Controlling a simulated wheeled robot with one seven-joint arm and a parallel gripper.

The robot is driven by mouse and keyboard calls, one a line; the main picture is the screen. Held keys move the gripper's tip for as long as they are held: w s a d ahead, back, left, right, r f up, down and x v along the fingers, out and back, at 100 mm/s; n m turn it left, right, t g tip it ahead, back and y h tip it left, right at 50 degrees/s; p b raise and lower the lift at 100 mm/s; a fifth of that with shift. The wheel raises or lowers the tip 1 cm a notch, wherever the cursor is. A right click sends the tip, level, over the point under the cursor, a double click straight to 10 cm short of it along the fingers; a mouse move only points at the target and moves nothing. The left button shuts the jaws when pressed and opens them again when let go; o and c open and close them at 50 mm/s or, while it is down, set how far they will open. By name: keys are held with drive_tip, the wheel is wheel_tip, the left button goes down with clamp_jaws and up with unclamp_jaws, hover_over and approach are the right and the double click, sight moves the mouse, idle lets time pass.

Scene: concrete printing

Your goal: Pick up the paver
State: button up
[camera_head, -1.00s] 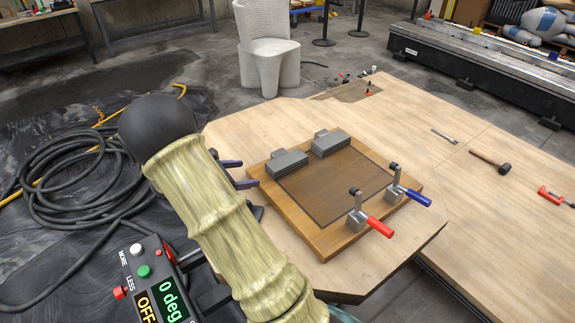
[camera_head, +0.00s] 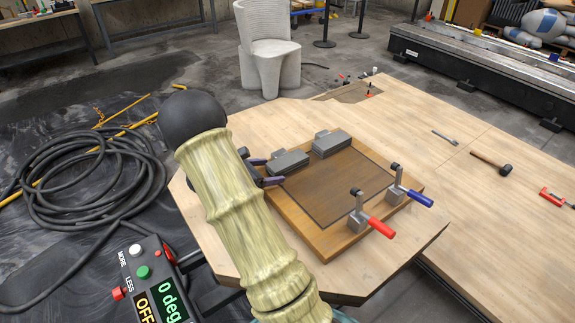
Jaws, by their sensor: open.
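A wooden fixture board (camera_head: 315,238) lies on the light wooden table, with a flat dark brown square panel (camera_head: 338,188) in its middle. Two grey blocks, a nearer one (camera_head: 288,163) and a farther one (camera_head: 331,144), sit along its back left edge. I cannot tell for sure which of these pieces is the paver; no other paver shows. My gripper (camera_head: 273,171) is open, its dark fingers close to the nearer grey block and the board's left edge. I cannot tell whether they touch. My sleeved arm hides most of the gripper and the board's left corner.
Toggle clamps with a red handle (camera_head: 381,228) and a blue handle (camera_head: 419,198) stand on the board's front right side. A mallet (camera_head: 490,162) and a chisel (camera_head: 445,137) lie on the clear right part of the table. A control box (camera_head: 152,283) stands at lower left.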

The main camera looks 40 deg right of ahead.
drive_tip(key=shift+x, duration=0.8)
drive_tip(key=c, duration=1.4)
